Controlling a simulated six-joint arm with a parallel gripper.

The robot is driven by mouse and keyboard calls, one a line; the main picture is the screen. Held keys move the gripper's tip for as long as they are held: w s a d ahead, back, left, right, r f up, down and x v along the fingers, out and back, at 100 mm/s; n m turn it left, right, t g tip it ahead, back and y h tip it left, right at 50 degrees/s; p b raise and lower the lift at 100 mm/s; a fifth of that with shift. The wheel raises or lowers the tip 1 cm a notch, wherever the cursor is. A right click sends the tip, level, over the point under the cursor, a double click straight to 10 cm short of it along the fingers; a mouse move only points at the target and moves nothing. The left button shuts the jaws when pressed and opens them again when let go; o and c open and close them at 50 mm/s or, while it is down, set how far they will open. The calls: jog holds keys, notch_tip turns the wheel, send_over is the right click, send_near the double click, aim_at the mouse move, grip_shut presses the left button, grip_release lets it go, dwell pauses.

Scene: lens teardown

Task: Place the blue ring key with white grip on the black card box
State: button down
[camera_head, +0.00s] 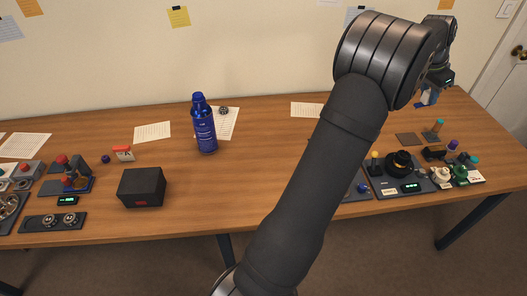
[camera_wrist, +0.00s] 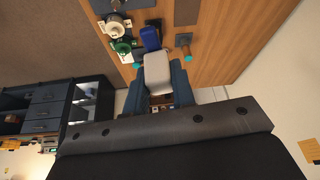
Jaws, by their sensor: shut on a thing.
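The blue ring key shows in the wrist view as a white grip (camera_wrist: 157,74) with a blue part (camera_wrist: 151,38) beyond it. My gripper (camera_wrist: 158,82) is shut on the white grip, a finger on each side. In the head view my gripper (camera_head: 430,92) is at the far right, above the table's back right part, with a bit of the blue key (camera_head: 422,104) below it. The arm hides part of the scene there. The black card box (camera_head: 140,188), with a small red mark on its front, stands on the table's left half, far from my gripper. Its visible top is bare.
A red-topped white item (camera_head: 122,153) lies behind the box. Device panels stand at the left (camera_head: 54,222) and right (camera_head: 410,187). The wood between box and bottle is clear.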

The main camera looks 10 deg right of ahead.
jog(key=w+a+r+n+t+y, duration=0.1)
jog(key=w+a+n, duration=0.45)
jog(key=a, duration=0.95)
jog(key=w+a+r+n+t, duration=0.1)
jog(key=w+a+n, duration=0.1)
jog(key=w+a, duration=0.95)
jog(key=n+t+y, duration=0.1)
jog(key=n+y, duration=0.4)
jog(key=n, duration=0.8)
send_over(137, 175)
jog(key=s+d, duration=0.2)
notch_tip(137, 175, down, 14)
jog(key=shift+s+a+r, duration=0.1)
jog(key=shift+a+r, duration=0.05)
jog(key=shift+a+f, duration=0.35)
jog(key=shift+f, duration=1.9)
